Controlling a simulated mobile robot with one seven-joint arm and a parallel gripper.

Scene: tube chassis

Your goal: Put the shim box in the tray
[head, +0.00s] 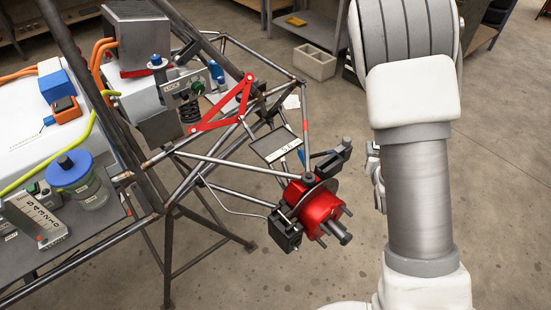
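I cannot tell for certain which item is the shim box. A small grey-and-white box with dark lettering (36,220) stands at the left on the dark bench surface and may be it; its lettering is not clearly readable. I cannot single out the tray with certainty either; a small flat pale plate with a dark rim and a marking (276,145) sits among the chassis tubes in the middle. My arm rises at the right. Part of my gripper (376,178) shows at the arm's left edge, mostly hidden behind it, apart from both items. Its fingers cannot be made out.
A blue-lidded jar (80,180) stands beside the lettered box. A blue box (56,86) and an orange-and-black item (64,109) lie behind. The tube chassis with a red hub (318,207) and red wishbone (228,103) fills the middle. Open floor (490,190) lies right.

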